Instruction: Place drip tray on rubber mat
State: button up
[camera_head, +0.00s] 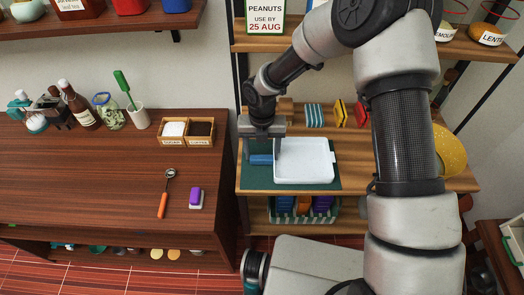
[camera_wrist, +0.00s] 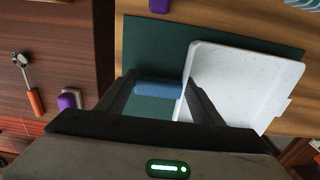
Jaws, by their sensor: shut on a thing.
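The drip tray (camera_head: 303,162) is a white, speckled, shallow square tray with a small tab on its right and a blue bar at its left side. It is over the right part of the dark green rubber mat (camera_head: 250,181); I cannot tell if it rests fully on it. The tray (camera_wrist: 240,85) and mat (camera_wrist: 150,45) also show in the wrist view, the tray's right side close to the mat's edge. My gripper (camera_head: 262,152) points down at the tray's left side. Its fingers (camera_wrist: 160,90) are shut on the blue bar, the right one by the tray's rim.
Behind the mat stand a striped teal item (camera_head: 314,115) and red and yellow items. A yellow bowl (camera_head: 450,150) is at the right. The dark wooden counter (camera_head: 90,190) on the left holds an orange-handled scoop (camera_head: 164,197) and a purple-and-white block (camera_head: 196,198).

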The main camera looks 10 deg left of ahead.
jog(key=shift+r, duration=0.1)
jog(key=o, duration=1.5)
